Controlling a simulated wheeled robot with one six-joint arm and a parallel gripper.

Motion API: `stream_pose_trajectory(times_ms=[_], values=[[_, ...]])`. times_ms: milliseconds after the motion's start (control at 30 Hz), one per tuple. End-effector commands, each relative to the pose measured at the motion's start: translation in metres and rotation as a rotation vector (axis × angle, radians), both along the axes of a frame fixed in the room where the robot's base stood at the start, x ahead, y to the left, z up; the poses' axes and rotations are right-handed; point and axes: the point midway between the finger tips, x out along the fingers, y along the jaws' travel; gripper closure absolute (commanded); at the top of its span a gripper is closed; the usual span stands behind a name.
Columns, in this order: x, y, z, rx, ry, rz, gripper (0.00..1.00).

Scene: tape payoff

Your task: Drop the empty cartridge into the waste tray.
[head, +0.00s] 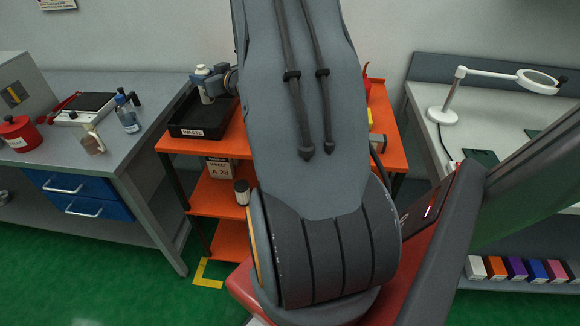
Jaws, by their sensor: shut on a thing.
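My gripper (209,83) is at the upper left of my arm, in front of the back wall. It is shut on a small white cartridge (201,70), whose top shows above the jaws and whose lower end shows below them. The cartridge looks about upright. The black waste tray (187,132), with a white "WASTE" label on its front, sits on the top shelf of the orange cart. The held cartridge appears over the back part of the tray; its exact height above the tray floor is hard to tell. My arm hides the area right of the tray.
The orange cart (228,150) has lower shelves with a labelled box (220,168) and a dark-and-white cylinder (242,192). A grey bench (160,95) with a red pot (18,134) and bottles stands left. A lamp (450,110) stands on the right bench.

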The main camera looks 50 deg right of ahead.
Motion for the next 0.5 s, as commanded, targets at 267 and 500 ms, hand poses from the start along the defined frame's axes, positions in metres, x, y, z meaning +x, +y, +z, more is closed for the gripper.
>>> stream_pose_trajectory(times_ms=[267, 500], values=[[0.0001, -0.0003, -0.0084, -0.001, -0.002, 0.000, 0.94], [0.0000, -0.0004, -0.0082, -0.001, -0.002, 0.000, 0.45]])
